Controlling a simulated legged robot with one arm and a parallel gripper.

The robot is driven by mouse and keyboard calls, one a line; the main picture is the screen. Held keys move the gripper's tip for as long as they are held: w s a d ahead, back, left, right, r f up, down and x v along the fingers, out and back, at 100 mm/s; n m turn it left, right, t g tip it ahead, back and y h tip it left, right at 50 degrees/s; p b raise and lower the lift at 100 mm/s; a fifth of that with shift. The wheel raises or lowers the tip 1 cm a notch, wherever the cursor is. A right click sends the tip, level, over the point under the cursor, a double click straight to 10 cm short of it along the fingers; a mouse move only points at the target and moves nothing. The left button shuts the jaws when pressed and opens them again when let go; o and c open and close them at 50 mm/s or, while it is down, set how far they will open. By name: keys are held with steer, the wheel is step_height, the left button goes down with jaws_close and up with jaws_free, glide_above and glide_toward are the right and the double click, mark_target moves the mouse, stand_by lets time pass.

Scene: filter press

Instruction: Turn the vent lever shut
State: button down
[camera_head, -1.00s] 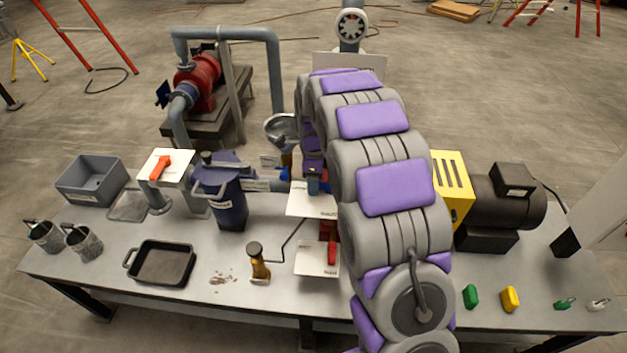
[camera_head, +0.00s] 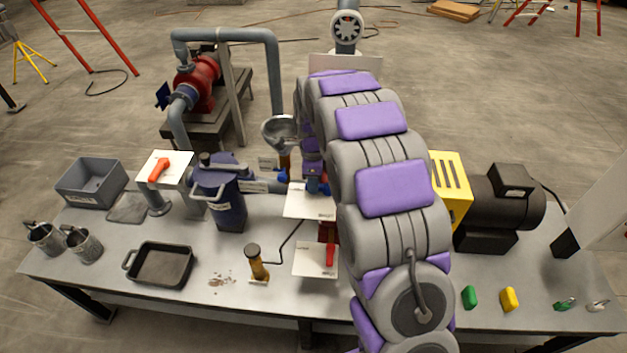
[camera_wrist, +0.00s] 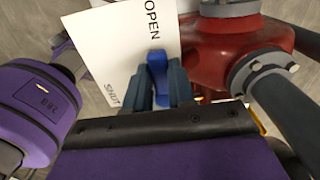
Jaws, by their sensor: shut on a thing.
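A blue lever (camera_wrist: 157,72) stands at the right edge of a white plate (camera_wrist: 108,45) marked OPEN at the top and SHUT lower down. My gripper (camera_wrist: 160,85) has its two dark fingers closed on either side of this lever. The lever points roughly up and down in the wrist view, along the plate's edge. In the head view a white plate (camera_head: 308,204) sits below my gripper (camera_head: 316,185), and my arm hides much of the area. I cannot read which lever the plates name there.
A second white plate (camera_head: 312,262) with a red lever (camera_head: 330,256) is just in front. A blue canister (camera_head: 222,195) and another red lever (camera_head: 160,170) stand left. A metal funnel (camera_head: 280,132) is behind. A yellow-guarded motor (camera_head: 500,200) is right. A black pan (camera_head: 160,265) lies front left.

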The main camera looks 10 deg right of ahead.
steer(key=shift+r, duration=0.1)
steer(key=shift+s+d+n+p, duration=0.65)
steer(key=shift+n+p, duration=0.9)
steer(key=shift+n, duration=1.4)
steer(key=shift+s+d+n+p, duration=0.2)
steer(key=shift+s+n+p, duration=1.05)
steer(key=shift+n, duration=1.75)
steer(key=shift+s+d+n+p, duration=0.5)
steer(key=shift+n+p, duration=1.35)
steer(key=shift+n, duration=1.1)
steer(key=c, duration=1)
jaws_free()
steer(key=shift+o, duration=0.2)
